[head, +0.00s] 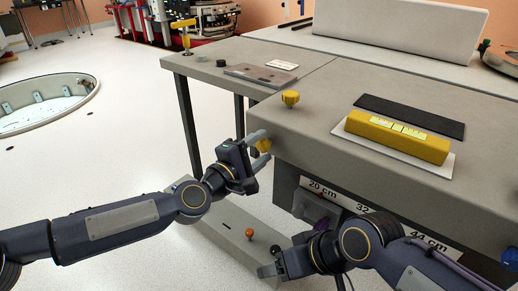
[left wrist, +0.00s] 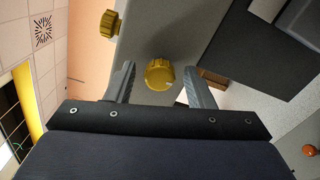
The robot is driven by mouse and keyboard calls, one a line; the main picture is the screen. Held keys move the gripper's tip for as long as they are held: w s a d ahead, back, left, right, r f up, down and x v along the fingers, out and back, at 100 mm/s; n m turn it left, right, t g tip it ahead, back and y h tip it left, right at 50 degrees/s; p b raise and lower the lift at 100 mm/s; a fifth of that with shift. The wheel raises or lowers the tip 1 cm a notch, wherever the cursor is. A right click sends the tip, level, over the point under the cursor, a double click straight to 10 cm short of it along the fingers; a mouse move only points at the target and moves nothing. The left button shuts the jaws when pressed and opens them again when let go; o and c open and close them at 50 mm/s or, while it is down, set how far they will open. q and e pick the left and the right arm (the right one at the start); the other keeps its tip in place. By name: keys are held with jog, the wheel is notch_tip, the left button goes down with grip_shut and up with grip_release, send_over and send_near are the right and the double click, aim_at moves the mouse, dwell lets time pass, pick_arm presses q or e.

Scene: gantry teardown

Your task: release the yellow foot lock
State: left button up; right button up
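A yellow knob (head: 264,146) sits on the front side of the grey table near its left corner. My left gripper (head: 259,150) is at this knob. In the left wrist view the knob (left wrist: 160,74) lies between the open fingers, with a gap on each side. A second yellow knob (head: 291,97) stands on the table top above, and it also shows in the left wrist view (left wrist: 109,23). I cannot tell by label which one is the foot lock. My right gripper (head: 268,270) is low by the grey floor beam; its finger opening is unclear.
The grey table (head: 230,75) carries a yellow bar (head: 397,137) on a white plate and a black strip (head: 410,116). An orange knob (head: 249,233) stands on the floor beam (head: 215,225). A yellow T-handle (head: 183,35) is at the back left. Floor left is open, with a round pit.

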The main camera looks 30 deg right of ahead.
pick_arm(q)
jog(key=p+v, duration=0.1)
jog(key=v, duration=0.6)
jog(key=shift+a, duration=0.4)
jog(key=shift+s, duration=0.15)
